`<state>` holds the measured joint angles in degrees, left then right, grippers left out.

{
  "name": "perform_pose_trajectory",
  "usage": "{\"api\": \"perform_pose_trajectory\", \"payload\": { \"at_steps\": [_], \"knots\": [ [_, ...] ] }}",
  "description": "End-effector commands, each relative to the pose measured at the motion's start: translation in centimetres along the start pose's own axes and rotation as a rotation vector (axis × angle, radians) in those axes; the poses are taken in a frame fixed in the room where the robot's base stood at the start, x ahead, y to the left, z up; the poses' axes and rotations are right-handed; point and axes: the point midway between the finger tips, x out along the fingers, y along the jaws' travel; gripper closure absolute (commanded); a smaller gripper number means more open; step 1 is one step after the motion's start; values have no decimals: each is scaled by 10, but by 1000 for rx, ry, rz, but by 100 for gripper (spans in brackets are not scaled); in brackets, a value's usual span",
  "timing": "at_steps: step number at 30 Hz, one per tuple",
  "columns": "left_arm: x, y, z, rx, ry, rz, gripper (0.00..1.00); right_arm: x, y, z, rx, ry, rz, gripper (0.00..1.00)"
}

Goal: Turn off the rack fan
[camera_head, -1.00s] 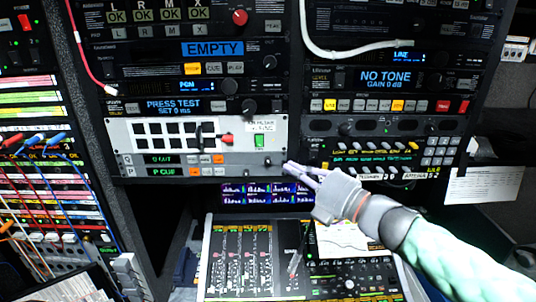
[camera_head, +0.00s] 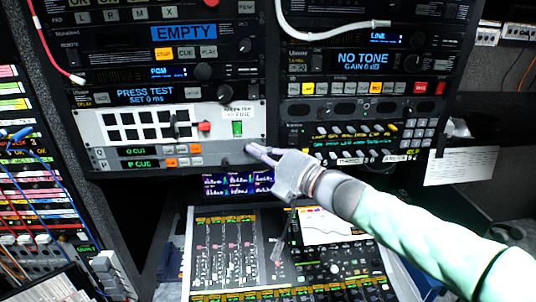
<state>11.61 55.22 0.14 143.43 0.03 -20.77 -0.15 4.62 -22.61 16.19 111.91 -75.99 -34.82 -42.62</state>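A white panel (camera_head: 90,128) in the left rack carries a green lit rocker switch (camera_head: 237,128) at its right side. A small white label (camera_head: 237,112) sits just above the switch, its text too small to read surely; I take this for the fan switch. My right gripper (camera_head: 251,150) comes in from the lower right, its thin fingers close together and pointing left. Its tips are just below and right of the green switch, in front of the panel's lower edge. They look apart from the switch, though depth is hard to judge. My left gripper is out of view.
A red knob (camera_head: 204,127) and a black slotted area are left of the switch on the panel. Small orange and white buttons (camera_head: 183,149) lie below. A mixing console (camera_head: 240,255) stands beneath my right arm. A patch bay with cables (camera_head: 25,180) is at left.

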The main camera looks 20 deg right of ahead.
Motion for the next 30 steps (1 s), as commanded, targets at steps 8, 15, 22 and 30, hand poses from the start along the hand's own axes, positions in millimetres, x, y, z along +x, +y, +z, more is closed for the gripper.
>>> {"api": "perform_pose_trajectory", "payload": {
  "at_steps": [8,15,22,30],
  "knots": [
    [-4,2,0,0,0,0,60,54,0,-1,1,4,-1,100],
    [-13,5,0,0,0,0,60,72,1,22,0,-1,0,100],
    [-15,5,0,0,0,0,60,78,1,29,-1,-1,1,100],
    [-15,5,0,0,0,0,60,78,0,29,-1,-1,1,100]
  ]
}}
